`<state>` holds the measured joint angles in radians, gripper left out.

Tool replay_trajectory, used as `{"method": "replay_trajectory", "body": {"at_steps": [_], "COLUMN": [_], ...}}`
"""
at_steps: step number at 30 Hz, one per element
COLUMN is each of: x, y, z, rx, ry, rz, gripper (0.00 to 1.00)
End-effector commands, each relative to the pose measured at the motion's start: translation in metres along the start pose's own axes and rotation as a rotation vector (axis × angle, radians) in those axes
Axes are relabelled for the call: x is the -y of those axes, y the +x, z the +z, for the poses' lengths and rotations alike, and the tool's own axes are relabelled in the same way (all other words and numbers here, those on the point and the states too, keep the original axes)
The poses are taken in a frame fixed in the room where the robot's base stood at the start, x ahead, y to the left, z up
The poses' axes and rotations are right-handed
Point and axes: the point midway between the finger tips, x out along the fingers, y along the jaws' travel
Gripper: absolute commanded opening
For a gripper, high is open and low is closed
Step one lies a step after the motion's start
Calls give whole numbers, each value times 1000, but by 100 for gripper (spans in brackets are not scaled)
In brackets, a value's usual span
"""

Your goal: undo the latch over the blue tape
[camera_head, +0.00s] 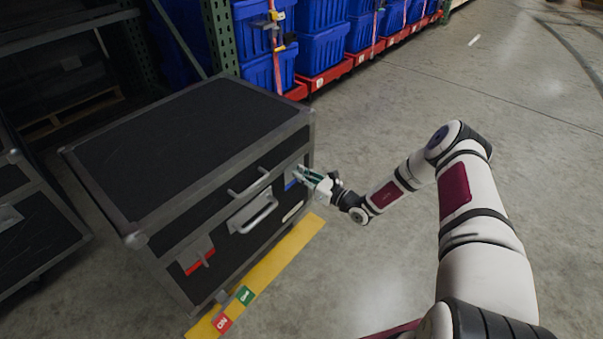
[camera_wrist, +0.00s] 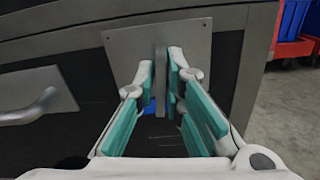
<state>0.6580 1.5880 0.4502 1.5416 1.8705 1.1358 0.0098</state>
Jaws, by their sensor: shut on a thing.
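A black case (camera_head: 190,140) with grey metal edges stands on the floor. A strip of blue tape (camera_head: 291,184) is on its front face near the right end. In the wrist view, a bit of the blue tape (camera_wrist: 150,106) shows behind the latch. The grey latch (camera_wrist: 160,80) is an upright bar on a square metal plate (camera_wrist: 197,40). My gripper (camera_head: 306,174) is at this latch; in the wrist view its teal-padded fingers (camera_wrist: 161,92) stand on either side of the bar and close on it. Much of the tape is hidden by the fingers and latch.
A second latch (camera_head: 204,259) over red tape (camera_head: 200,267) is at the case's left. A handle (camera_head: 258,215) sits between them. A yellow floor strip (camera_head: 268,270) runs along the front. Blue totes (camera_head: 322,48) stand behind; floor on the right is clear.

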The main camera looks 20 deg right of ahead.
Motion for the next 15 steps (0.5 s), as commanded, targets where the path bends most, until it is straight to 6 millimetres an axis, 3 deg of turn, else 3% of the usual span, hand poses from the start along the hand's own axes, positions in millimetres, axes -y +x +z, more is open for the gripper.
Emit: {"method": "replay_trajectory", "body": {"at_steps": [15], "x": [2], "y": [-2], "z": [-1], "rx": [-4], "ry": [-145], "rz": [-5], "gripper": [0]}}
